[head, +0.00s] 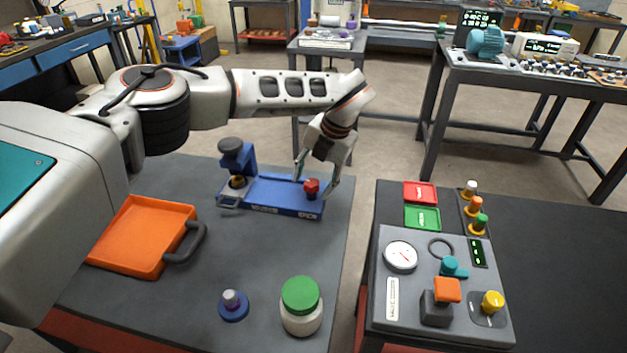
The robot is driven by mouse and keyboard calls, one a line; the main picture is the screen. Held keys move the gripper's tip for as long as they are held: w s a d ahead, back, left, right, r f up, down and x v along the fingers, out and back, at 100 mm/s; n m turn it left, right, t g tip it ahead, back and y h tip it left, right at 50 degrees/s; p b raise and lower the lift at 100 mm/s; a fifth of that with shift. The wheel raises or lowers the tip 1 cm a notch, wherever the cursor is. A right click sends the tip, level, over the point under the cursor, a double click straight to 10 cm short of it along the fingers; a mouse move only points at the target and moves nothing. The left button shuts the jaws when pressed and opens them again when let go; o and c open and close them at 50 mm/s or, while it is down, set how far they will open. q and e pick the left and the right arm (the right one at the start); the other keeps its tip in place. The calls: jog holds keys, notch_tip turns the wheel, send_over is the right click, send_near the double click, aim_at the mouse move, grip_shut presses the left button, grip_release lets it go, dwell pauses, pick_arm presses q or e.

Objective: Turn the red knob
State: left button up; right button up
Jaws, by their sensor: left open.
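The red knob (311,187) sits on the right end of a blue fixture (270,192) on the grey table. My left gripper (318,190) reaches down over that end from behind, its fingers open, one on each side of the red knob. Whether a finger touches the knob I cannot tell. The fixture also carries a blue post with a dark round top (236,152) at its left end. My right gripper is not in view.
An orange tray (145,236) with a dark handle lies at left. A blue-based knob (233,304) and a green-lidded jar (301,305) stand in front. A control panel (436,300) with a gauge and several knobs stands on the right table, across a gap.

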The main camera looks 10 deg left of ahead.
pick_arm(q)
jog(key=shift+r+m+p, duration=0.35)
jog(key=shift+m+p, duration=0.15)
jog(key=shift+p, duration=0.1)
jog(key=shift+m+t+p, duration=0.3)
jog(key=shift+m+p, duration=0.1)
jog(key=shift+m, duration=0.2)
jog(key=m+t+h+p, duration=0.1)
jog(key=m+p, duration=0.1)
jog(key=m, duration=0.2)
jog(key=m+h+p, duration=0.1)
jog(key=m+p, duration=0.1)
jog(key=m, duration=0.2)
jog(key=shift+s+a+f+t, duration=0.15)
jog(key=shift+s+a+t, duration=0.05)
jog(key=shift+t, duration=0.2)
jog(key=m+p, duration=0.1)
jog(key=m, duration=0.2)
jog(key=shift+f+h, duration=0.1)
jog(key=shift+h, duration=0.3)
jog(key=shift+m, duration=0.8)
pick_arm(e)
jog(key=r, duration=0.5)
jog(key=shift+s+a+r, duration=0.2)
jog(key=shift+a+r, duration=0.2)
pick_arm(q)
jog(key=shift+f, duration=0.1)
jog(key=shift+c, duration=0.3)
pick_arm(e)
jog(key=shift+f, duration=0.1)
